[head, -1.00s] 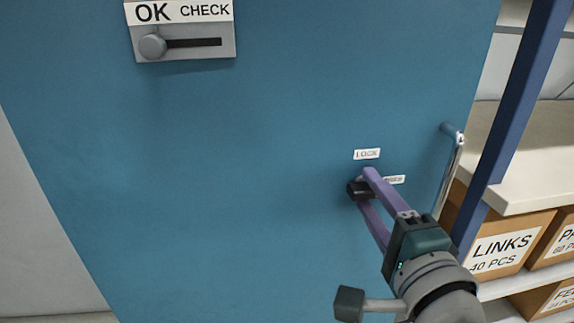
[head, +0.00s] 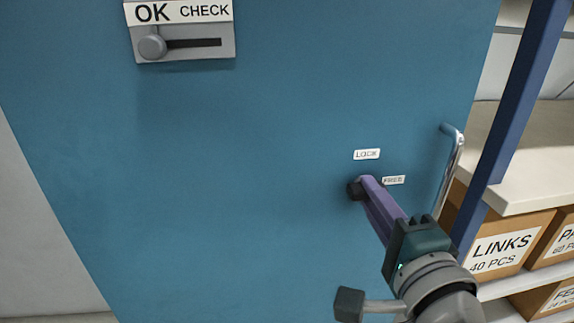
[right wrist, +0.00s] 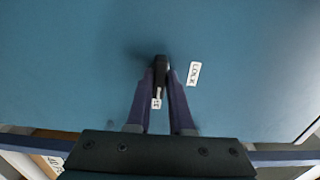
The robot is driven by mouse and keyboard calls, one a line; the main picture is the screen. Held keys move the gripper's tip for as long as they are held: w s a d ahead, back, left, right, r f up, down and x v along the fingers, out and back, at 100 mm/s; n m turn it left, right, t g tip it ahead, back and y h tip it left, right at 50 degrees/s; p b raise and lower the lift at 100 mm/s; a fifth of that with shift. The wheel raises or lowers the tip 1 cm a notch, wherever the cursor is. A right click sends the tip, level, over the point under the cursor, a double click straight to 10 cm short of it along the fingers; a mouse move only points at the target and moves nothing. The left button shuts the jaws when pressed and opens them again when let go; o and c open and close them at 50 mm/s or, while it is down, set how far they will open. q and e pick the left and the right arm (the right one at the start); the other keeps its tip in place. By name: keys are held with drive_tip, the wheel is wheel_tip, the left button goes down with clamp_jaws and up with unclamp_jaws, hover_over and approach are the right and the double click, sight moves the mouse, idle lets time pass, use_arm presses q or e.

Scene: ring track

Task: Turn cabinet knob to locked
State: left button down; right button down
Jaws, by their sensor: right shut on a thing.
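The black cabinet knob (head: 354,190) sits on the blue cabinet door (head: 240,180), mostly covered by my fingers in the head view. The LOCK label (head: 367,154) is above it and the FREE label (head: 393,180) is to its right. My right gripper (head: 364,186) is shut on the knob with its purple fingers. In the right wrist view the knob (right wrist: 160,70) is between the fingertips, its long body running toward the FREE label (right wrist: 156,103). The LOCK label (right wrist: 194,74) is to the right there. My left gripper is not in view.
A metal door handle (head: 453,170) stands right of the knob, near my right gripper. A slider panel (head: 185,44) marked OK and CHECK is at the upper left. A blue post (head: 520,110) and shelves with cardboard boxes (head: 500,248) are at the right.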

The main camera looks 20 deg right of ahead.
drive_tip(key=n+p, duration=0.4)
drive_tip(key=n, duration=1.3)
drive_tip(key=shift+n+p, duration=0.35)
drive_tip(key=shift+n, duration=0.05)
idle(0.5)
drive_tip(key=c, duration=0.8)
unclamp_jaws()
